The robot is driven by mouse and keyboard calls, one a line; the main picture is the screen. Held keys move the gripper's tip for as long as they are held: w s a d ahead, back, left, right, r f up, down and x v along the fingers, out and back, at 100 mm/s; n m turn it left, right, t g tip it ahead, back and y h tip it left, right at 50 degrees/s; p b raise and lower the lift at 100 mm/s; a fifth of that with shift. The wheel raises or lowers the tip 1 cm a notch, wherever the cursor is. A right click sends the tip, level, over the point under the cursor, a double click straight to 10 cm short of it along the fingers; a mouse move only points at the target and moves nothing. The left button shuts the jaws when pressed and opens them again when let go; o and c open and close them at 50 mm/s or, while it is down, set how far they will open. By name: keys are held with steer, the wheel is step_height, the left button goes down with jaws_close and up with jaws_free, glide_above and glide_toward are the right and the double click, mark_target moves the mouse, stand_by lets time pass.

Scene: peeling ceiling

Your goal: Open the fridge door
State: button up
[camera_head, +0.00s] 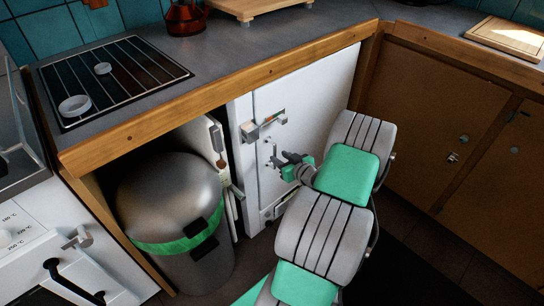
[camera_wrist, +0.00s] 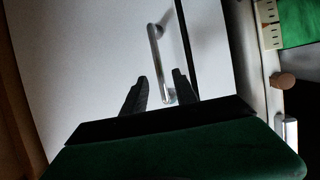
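The white fridge (camera_head: 315,85) stands under the wooden-edged counter, and its door looks shut. A metal bar handle (camera_wrist: 154,60) is on the white door (camera_wrist: 85,60) in the wrist view, beside a dark seam. In the head view the handle is small and partly hidden by my gripper. My gripper (camera_head: 279,158) is in front of the door's left part. In the wrist view my gripper (camera_wrist: 160,78) is open, with one dark fingertip on each side of the handle's lower end. I cannot tell whether either finger touches it.
A metal bin (camera_head: 170,195) with a green band stands left of the fridge, beside a narrow white panel (camera_head: 208,145) with a wooden knob. Brown cabinets (camera_head: 445,100) stand at right. A white oven (camera_head: 50,240) is at lower left. Dark floor (camera_head: 420,260) lies clear at lower right.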

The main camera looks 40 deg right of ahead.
mark_target(275, 155)
steer(key=x, duration=0.5)
steer(key=shift+c, duration=0.2)
jaws_close()
stand_by(1.1)
